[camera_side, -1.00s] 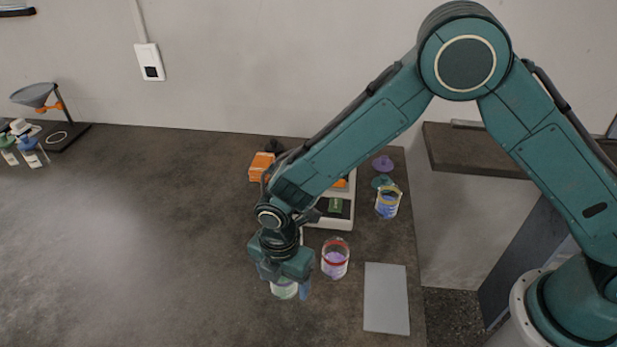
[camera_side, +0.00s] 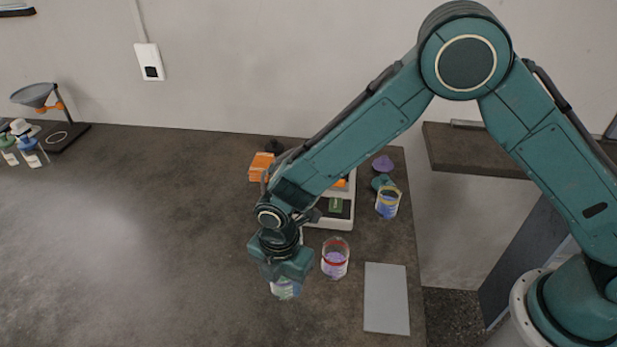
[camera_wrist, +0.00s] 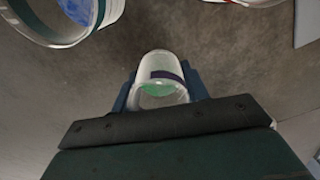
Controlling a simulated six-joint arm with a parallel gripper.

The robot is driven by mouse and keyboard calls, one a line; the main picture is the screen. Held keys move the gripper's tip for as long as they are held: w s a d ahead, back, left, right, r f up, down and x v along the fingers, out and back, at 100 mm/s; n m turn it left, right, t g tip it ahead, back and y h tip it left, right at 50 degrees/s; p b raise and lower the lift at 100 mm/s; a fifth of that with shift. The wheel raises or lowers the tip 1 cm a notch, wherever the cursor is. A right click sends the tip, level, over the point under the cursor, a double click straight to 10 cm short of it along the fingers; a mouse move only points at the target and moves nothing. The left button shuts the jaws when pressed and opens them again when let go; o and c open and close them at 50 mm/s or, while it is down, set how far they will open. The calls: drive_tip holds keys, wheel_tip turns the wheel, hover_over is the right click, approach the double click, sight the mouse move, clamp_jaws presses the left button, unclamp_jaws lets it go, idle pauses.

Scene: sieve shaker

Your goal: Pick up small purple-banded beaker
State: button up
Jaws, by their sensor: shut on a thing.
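The small purple-banded beaker (camera_wrist: 160,92) is clear glass with a dark purple band and green contents. In the wrist view it stands between the two blue fingers of my gripper (camera_wrist: 160,84), which is shut on its sides. In the side view my gripper (camera_side: 283,279) points down at the table, and the lower part of the beaker (camera_side: 285,291) shows beneath it. The upper part is hidden there by the gripper. I cannot tell any gap between the beaker and the table.
A red-banded beaker (camera_side: 335,258) stands close to the right of my gripper. A yellow-banded beaker (camera_side: 388,204) is farther back. A grey plate (camera_side: 387,299) lies to the right. A larger beaker with blue contents (camera_wrist: 75,8) shows in the wrist view. The table's left is mostly clear.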

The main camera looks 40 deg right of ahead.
drive_tip(key=shift+r, duration=0.35)
wheel_tip(320, 180, up, 19)
idle(1.8)
drive_tip(key=shift+r, duration=0.15)
idle(0.6)
drive_tip(key=w+d+f+m, duration=0.2)
drive_tip(key=d+m, duration=0.5)
drive_tip(key=d, duration=0.2)
drive_tip(key=w+d+f+m, duration=0.2)
drive_tip(key=d+f+m, duration=0.1)
drive_tip(key=d+m, duration=0.5)
drive_tip(key=w+d+f+m, duration=0.2)
drive_tip(key=d+m, duration=0.6)
drive_tip(key=d, duration=0.4)
drive_tip(key=shift+w+d+f, duration=0.25)
drive_tip(key=shift+w+f, duration=0.15)
drive_tip(key=shift+f, duration=0.2)
drive_tip(key=shift+a, duration=0.1)
